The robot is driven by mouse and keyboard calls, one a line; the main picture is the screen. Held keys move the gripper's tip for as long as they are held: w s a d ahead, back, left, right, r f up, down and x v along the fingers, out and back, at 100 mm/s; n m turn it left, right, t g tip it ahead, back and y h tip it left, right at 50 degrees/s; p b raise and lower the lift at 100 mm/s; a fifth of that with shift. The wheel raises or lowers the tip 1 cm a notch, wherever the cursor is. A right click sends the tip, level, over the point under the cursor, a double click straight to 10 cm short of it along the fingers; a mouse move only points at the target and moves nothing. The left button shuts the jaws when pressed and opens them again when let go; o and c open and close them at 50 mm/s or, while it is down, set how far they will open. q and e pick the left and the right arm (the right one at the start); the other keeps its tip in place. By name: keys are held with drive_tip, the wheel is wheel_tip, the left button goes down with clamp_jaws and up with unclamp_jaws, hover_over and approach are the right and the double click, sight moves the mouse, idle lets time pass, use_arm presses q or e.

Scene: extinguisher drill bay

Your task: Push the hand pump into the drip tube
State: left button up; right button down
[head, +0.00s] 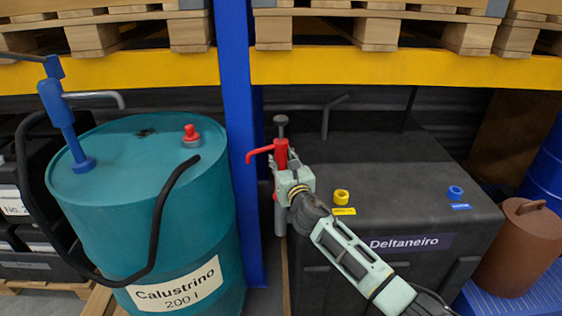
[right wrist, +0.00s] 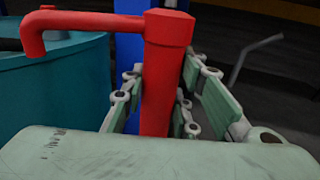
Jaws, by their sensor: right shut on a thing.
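The red hand pump (head: 281,154) stands upright between the blue rack post and the black tank, its spout pointing left. A grey rod with a round top (head: 281,120) shows above it. My right gripper (head: 289,176) is shut around the pump's red body; in the right wrist view the fingers (right wrist: 158,100) lie on both sides of the body (right wrist: 160,85). A grey upright tube (head: 281,218), which looks like the drip tube, shows just below the gripper. Whether the pump's lower end is inside it, I cannot tell. My left gripper is not in view.
A teal drum (head: 130,200) with a blue pump (head: 62,120) and black hose stands left of the blue post (head: 238,130). A yellow beam (head: 400,68) crosses above.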

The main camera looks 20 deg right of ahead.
sight(283, 167)
drive_tip(key=shift+f+b, duration=0.45)
drive_tip(key=shift+f, duration=0.1)
drive_tip(key=c, duration=1.3)
unclamp_jaws()
drive_tip(key=shift+f, duration=0.1)
drive_tip(key=shift+s, duration=0.15)
drive_tip(key=shift+s+p, duration=0.9)
drive_tip(key=shift+s, duration=0.55)
drive_tip(key=shift+s+p, duration=1.1)
drive_tip(key=shift+s, duration=1.85)
